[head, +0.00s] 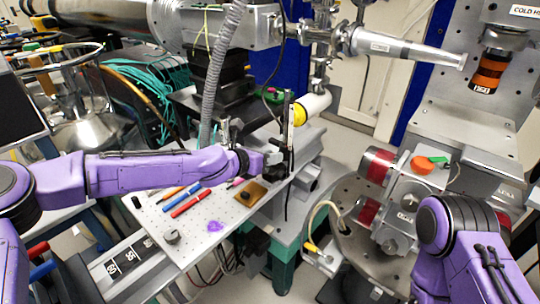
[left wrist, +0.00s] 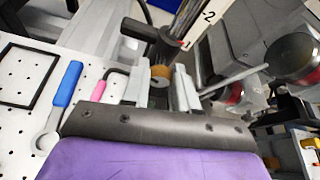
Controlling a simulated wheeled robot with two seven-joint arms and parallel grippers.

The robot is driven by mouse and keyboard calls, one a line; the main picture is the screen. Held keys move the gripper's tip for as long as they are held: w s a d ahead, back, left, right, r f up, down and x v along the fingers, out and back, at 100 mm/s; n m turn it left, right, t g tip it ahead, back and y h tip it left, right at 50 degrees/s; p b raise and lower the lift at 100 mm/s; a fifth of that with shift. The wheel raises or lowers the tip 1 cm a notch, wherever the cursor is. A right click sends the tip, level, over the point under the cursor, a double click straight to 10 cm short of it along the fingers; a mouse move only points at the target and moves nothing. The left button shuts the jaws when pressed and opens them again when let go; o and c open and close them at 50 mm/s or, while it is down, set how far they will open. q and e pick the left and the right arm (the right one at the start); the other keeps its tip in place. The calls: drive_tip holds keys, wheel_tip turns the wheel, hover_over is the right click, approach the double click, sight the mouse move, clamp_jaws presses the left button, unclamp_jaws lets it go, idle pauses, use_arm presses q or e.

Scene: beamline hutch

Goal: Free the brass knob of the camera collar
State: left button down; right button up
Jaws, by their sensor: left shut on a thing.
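The brass knob (left wrist: 160,72) shows in the left wrist view on the lower side of a dark collar (left wrist: 167,48), which sits around an upright metal post (left wrist: 186,16). My left gripper (left wrist: 162,88) has one finger on each side of the knob and is shut on it. In the head view my left gripper (head: 275,158) reaches in from the left to the dark post (head: 288,110) at the table's right edge; the knob is hidden there. My right arm shows at the lower right, but its gripper is out of view.
The perforated table (head: 150,215) holds several pens, a blue-handled wrench (left wrist: 66,85), a pink-handled tool (left wrist: 99,90) and a brass plate (head: 249,193). A white cylinder with a yellow end (head: 313,106) is close behind the post. A round metal stage (head: 345,195) stands to the right.

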use_arm(q)
drive_tip(key=shift+n, duration=0.3)
drive_tip(key=shift+f, duration=0.1)
drive_tip(key=c, duration=0.9)
unclamp_jaws()
drive_tip(key=shift+o, duration=0.2)
drive_tip(key=p+v, duration=0.1)
drive_tip(key=v, duration=0.9)
drive_tip(key=shift+a, duration=0.3)
